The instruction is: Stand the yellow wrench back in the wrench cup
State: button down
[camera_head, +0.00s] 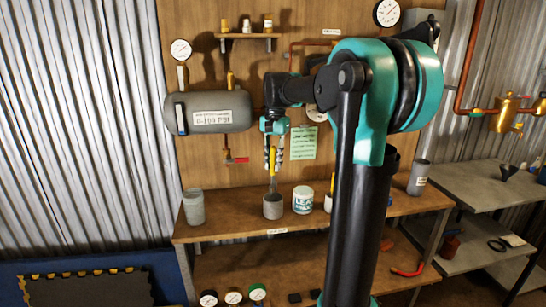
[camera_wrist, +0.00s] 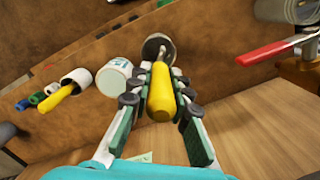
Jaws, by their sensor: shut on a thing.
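My gripper (camera_head: 273,158) is shut on the yellow handle of the wrench (camera_head: 272,163), above the workbench shelf. The wrench hangs upright with its metal end down. In the wrist view the yellow handle (camera_wrist: 161,92) lies between the two finger pads of my gripper (camera_wrist: 161,88). The grey wrench cup (camera_head: 272,207) stands on the shelf directly below. It also shows beyond the handle in the wrist view (camera_wrist: 153,40). The metal end overlaps the cup's mouth in the head view; I cannot tell how far inside it is.
A white tub with a teal label (camera_head: 303,201) stands close right of the cup. A grey container (camera_head: 194,207) stands to the left. A white cup with a yellow-handled tool (camera_wrist: 76,78) is past the tub. A tank (camera_head: 212,111) and a red valve handle (camera_head: 236,160) are behind.

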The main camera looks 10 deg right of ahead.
aim_at(273, 183)
jog(key=shift+f, duration=4.25)
jog(key=c, duration=1.3)
grip_release()
jog(key=r, duration=1.2)
jog(key=shift+w+d, duration=0.35)
jog(key=shift+w, duration=0.05)
jog(key=shift+s, duration=0.1)
